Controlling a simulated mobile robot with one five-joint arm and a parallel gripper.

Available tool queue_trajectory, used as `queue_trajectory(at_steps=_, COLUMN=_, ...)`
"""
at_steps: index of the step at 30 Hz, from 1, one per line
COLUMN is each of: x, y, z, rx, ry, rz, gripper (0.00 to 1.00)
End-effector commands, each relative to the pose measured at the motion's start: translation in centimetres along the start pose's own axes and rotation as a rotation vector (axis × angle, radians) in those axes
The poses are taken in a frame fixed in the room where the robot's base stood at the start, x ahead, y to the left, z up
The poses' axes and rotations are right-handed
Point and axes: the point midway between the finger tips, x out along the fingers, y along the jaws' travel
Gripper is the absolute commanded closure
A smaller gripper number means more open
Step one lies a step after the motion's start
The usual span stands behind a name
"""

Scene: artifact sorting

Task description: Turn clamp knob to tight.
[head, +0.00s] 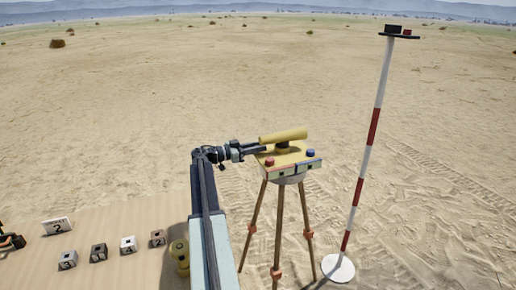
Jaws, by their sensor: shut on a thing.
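A yellow surveying instrument (285,137) with a tube-shaped telescope on top stands on a wooden tripod (279,228), right of the middle of the head view. A red knob (269,162) and a blue knob (311,153) sit on its base, above small coloured label plates. My gripper (264,147) reaches in from the left, its dark fingers against the instrument's left side below the telescope. It is shut on a small part there, apparently the clamp knob, which the fingers mostly hide. The knob's angle is too small to read.
A red-and-white pole (368,140) on a round white base (338,267) stands right of the tripod. Several numbered blocks (128,245) and a number sign (57,226) stand on a tan mat at lower left. A yellow object (179,254) is beside my arm. Open sand lies beyond.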

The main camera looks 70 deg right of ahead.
Motion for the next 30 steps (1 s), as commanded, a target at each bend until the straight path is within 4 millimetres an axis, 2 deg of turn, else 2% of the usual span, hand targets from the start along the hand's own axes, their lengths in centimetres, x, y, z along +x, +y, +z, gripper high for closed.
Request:
queue_trajectory(at_steps=1, x=-0.05, y=-0.47, z=0.03, rx=0.000, ry=-0.001, rz=0.028, gripper=1.00)
queue_trajectory(at_steps=12, x=-0.06, y=-0.19, z=0.02, rx=0.000, ry=-0.001, rz=0.181, gripper=1.00)
queue_trajectory(at_steps=27, x=-0.03, y=-0.01, z=0.01, rx=0.000, ry=-0.001, rz=0.203, gripper=1.00)
queue_trajectory(at_steps=28, x=-0.03, y=-0.01, z=0.01, rx=0.000, ry=0.000, rz=0.202, gripper=0.70)
queue_trajectory(at_steps=30, x=-0.02, y=-0.01, z=0.01, rx=0.000, ry=0.000, rz=0.202, gripper=0.53)
